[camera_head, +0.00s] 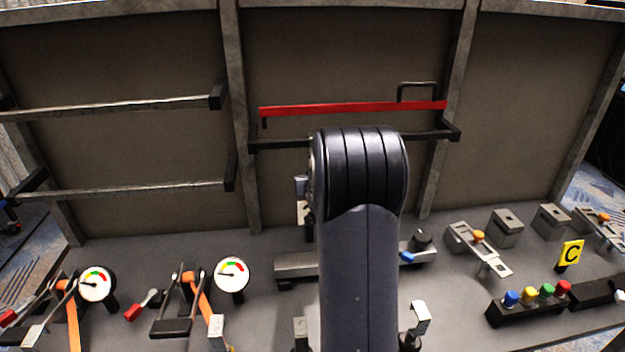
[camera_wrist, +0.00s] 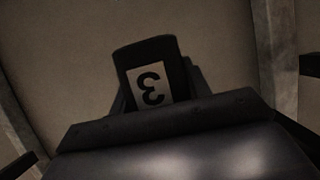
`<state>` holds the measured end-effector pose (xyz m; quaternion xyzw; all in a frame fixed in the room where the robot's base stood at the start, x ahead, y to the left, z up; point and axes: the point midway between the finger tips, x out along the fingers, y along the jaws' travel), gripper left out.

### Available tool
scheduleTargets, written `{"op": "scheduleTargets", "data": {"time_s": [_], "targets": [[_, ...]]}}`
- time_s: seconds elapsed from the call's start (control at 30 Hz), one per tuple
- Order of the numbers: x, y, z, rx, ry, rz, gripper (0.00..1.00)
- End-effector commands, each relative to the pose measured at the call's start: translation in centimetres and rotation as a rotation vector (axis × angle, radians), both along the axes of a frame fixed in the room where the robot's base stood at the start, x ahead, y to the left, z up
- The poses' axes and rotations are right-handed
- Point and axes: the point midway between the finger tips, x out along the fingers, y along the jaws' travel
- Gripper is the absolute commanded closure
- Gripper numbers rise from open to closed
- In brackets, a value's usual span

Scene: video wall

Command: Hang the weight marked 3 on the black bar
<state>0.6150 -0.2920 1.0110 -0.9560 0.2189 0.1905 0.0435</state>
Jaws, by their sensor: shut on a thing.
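The weight marked 3 (camera_wrist: 150,86) is a dark block with a white label. In the wrist view its number appears upside down, just beyond my gripper (camera_wrist: 165,120). My gripper is shut on the weight; the fingertips are hard to make out in the dark. The weight appears lower than the bar in that view.
A red bar (camera_head: 350,108) runs just above the black bar, with a black handle-like loop (camera_head: 418,85) at its right. Grey bars (camera_head: 120,108) cross the left panel. Gauges (camera_head: 232,274), clamps and a button box (camera_head: 530,308) crowd the bench below. The right panel is bare.

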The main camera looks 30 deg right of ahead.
Motion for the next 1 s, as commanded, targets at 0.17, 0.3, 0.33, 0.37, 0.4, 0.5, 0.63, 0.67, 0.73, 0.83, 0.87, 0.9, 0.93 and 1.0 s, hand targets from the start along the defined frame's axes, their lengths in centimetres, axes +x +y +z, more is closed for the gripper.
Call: {"op": "scheduleTargets", "data": {"time_s": [0.17,0.3,0.33,0.37,0.4,0.5,0.63,0.67,0.73,0.83,0.87,0.9,0.93,1.0], "targets": [[0.1,0.0,0.4,-0.003,-0.007,0.0,1.0],[0.1,0.0,0.3,-0.003,-0.006,0.0,0.49],[0.1,0.0,0.3,-0.003,-0.006,0.0,0.46],[0.1,0.0,0.3,-0.003,-0.005,0.0,0.44],[0.1,0.0,0.2,-0.002,-0.005,0.0,0.41],[0.0,0.0,0.2,-0.002,-0.004,0.0,0.33],[0.0,0.0,0.1,-0.001,-0.002,0.0,0.29],[0.0,0.0,0.1,-0.001,-0.002,0.0,0.29],[-0.1,0.0,-0.3,0.003,0.005,0.0,0.29],[-0.2,0.1,-0.1,0.002,0.004,0.0,0.29],[-0.3,0.1,-0.1,0.001,0.003,0.0,0.29],[-0.5,0.2,0.1,0.001,0.002,0.0,0.29],[-0.7,0.3,0.2,0.0,0.001,0.0,0.29],[-1.4,0.7,0.6,0.0,0.001,-0.001,0.29]]}}
